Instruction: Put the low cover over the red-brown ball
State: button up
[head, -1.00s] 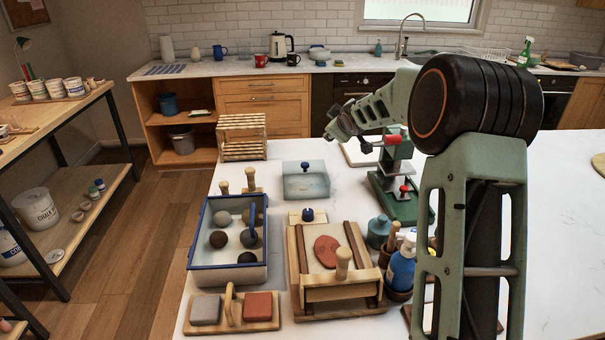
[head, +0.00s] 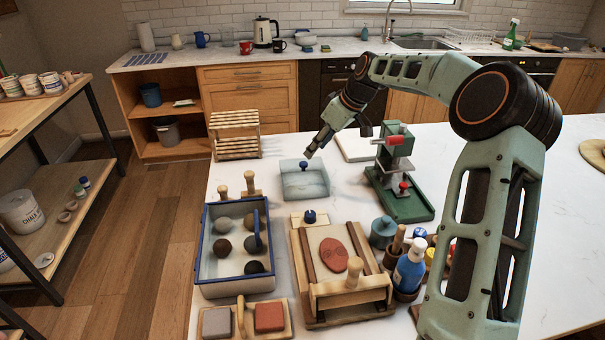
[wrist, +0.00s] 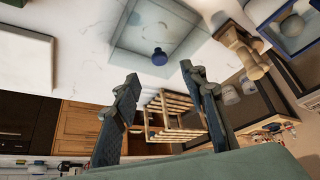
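The low cover (head: 304,184) is a pale, see-through box with a blue knob (head: 304,165). It stands on the white table behind the blue-rimmed tray and also shows in the wrist view (wrist: 140,32). My gripper (head: 310,153) is just above the knob in the head view. In the wrist view its two fingers (wrist: 160,73) are spread apart with nothing between them, the knob showing beyond the tips. Several balls lie in the tray (head: 233,288). A dark brown ball (head: 223,248) may be the red-brown one; the colours are hard to tell apart.
A slab roller (head: 345,300) with a red-brown slab stands right of the tray. A green press (head: 405,205) stands right of the cover, and a slatted wooden crate (head: 235,148) behind left. Bottles (head: 411,268) and a tool pot crowd the right front.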

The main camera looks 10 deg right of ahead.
aim_at(304, 163)
jog(key=p+x, duration=0.1)
jog(key=x, duration=0.7)
jog(key=shift+w, duration=0.1)
jog(key=shift+c, duration=0.6)
grip_shut()
